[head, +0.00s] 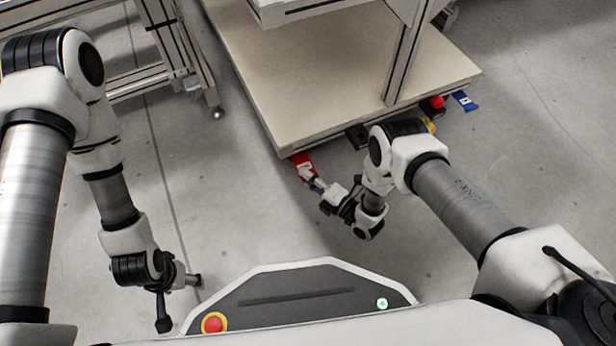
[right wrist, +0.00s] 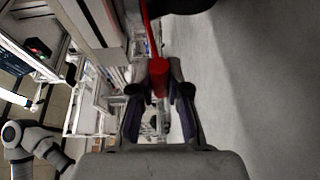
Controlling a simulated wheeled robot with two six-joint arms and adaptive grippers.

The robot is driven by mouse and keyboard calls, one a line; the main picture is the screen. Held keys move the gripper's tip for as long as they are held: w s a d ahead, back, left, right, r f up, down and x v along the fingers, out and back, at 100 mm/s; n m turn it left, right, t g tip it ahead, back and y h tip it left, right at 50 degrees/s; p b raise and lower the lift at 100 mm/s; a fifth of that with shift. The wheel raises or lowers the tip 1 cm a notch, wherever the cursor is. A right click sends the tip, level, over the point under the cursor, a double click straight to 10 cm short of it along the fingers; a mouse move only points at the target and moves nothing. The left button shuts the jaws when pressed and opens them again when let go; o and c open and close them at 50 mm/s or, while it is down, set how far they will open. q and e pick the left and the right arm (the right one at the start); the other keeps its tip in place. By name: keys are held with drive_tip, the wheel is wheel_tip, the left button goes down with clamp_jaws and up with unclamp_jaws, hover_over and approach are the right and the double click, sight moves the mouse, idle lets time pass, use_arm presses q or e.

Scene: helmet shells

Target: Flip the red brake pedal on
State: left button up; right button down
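The red brake pedal (head: 302,166) juts out low from the near left corner of the cart's base in the head view. My right gripper (head: 313,184) reaches up to it, with its fingertips at the pedal's near edge. In the right wrist view, a red part of the pedal (right wrist: 158,82) shows between the fingers of the right gripper (right wrist: 160,88). These fingers stand apart, and I see no clear grip on the pedal. My left gripper (head: 182,300) is open and empty, low at the left, far from the pedal.
The cart's beige base (head: 300,90) stands above the floor with frame posts on it. A blue pedal (head: 465,101) and a red round knob (head: 437,102) sit at its right edge. An aluminium frame (head: 160,50) stands at the left. The floor between is clear.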

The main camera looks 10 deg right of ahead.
drive_tip(key=shift+f+y+b, duration=0.3)
drive_tip(key=shift+f+b, duration=0.3)
drive_tip(key=shift+b, duration=0.2)
drive_tip(key=shift+w+f+n+t, duration=0.1)
drive_tip(key=shift+n+t, duration=0.2)
drive_tip(key=shift+t, duration=0.1)
drive_tip(key=shift+r, duration=0.2)
drive_tip(key=c, duration=1.1)
unclamp_jaws()
drive_tip(key=shift+c, duration=0.2)
drive_tip(key=v, duration=1.2)
drive_tip(key=shift+f, duration=0.15)
